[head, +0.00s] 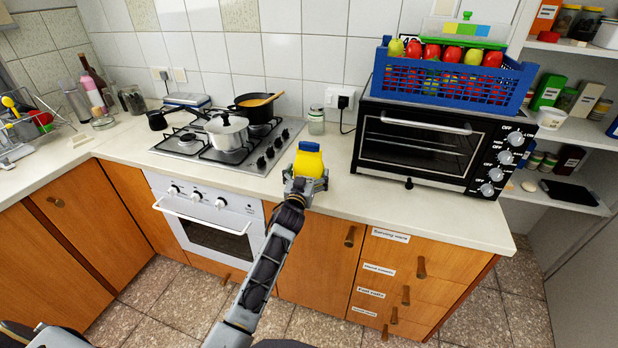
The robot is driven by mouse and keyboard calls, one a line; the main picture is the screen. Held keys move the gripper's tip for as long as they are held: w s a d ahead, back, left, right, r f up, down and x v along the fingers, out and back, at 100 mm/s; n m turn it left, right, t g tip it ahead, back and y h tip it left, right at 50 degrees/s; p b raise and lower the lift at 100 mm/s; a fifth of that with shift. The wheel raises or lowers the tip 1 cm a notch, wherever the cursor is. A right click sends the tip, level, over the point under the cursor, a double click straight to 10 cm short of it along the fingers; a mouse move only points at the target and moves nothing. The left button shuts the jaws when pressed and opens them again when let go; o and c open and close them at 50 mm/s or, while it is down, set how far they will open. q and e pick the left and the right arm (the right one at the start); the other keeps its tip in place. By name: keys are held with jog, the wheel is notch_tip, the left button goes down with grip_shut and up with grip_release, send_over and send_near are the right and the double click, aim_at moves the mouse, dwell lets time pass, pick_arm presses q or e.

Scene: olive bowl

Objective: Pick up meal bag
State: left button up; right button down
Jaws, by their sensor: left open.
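The gripper hides the bottom of the bag. My right gripper is not in view.
A black toaster oven (418,147) with a blue crate (455,82) of produce on top stands right of the bag. A hob with pots (227,131) is to the left. A glass jar (316,121) stands behind.

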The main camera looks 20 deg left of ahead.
aim_at(308, 146)
pick_arm(q)
jog(key=shift+r, duration=0.1)
jog(key=c, duration=1.1)
jog(key=shift+r+p, duration=0.35)
jog(key=shift+r, duration=4.65)
